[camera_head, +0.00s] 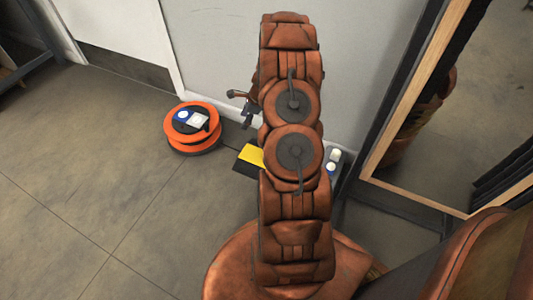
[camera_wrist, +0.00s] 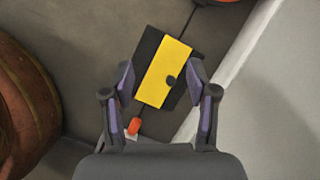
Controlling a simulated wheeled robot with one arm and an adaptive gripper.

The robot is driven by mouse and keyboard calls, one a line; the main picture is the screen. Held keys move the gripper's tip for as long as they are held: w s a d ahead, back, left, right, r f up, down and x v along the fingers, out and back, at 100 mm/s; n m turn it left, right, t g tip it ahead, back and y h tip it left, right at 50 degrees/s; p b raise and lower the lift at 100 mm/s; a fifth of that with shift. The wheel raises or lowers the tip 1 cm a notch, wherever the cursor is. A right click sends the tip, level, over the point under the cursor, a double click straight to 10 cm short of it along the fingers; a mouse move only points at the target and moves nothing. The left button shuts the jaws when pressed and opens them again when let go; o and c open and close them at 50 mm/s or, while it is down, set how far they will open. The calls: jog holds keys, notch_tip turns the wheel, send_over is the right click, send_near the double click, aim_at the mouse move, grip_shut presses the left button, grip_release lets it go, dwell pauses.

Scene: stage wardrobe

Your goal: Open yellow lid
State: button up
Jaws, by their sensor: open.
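The yellow lid (camera_wrist: 163,71) is on a dark box (camera_wrist: 148,43) on the floor by the wall. In the head view the yellow lid (camera_head: 251,155) is partly hidden behind my arm. My gripper (camera_wrist: 163,77) is open and empty, its fingers to either side of the lid in the picture. I cannot tell how high it is above the lid. In the head view my gripper (camera_head: 240,107) shows left of my arm.
An orange and black round reel (camera_head: 192,128) stands on the floor left of the box. A small orange piece (camera_wrist: 134,126) lies at the box's near end. A mirror with a wooden frame (camera_head: 415,95) leans at right. The floor at left is clear.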

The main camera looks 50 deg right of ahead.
jog(key=s+d+f+m+b, duration=0.2)
jog(key=d+f, duration=0.1)
jog(key=f, duration=0.4)
jog(key=s+d+f+m+h+b, duration=0.1)
jog(key=s+d+f+m+b, duration=0.1)
jog(key=d+f, duration=0.3)
jog(key=s+d+f+m+b, duration=0.1)
jog(key=d+f+m+b, duration=0.1)
jog(key=f, duration=0.6)
jog(key=shift+t, duration=0.3)
jog(key=b+x, duration=0.1)
jog(key=x, duration=0.2)
jog(key=b+x, duration=0.2)
jog(key=x, duration=0.1)
jog(key=shift+w+d+f, duration=0.1)
jog(key=shift+d+f, duration=0.05)
jog(key=shift+f, duration=0.3)
jog(key=shift+c, duration=0.4)
grip_shut()
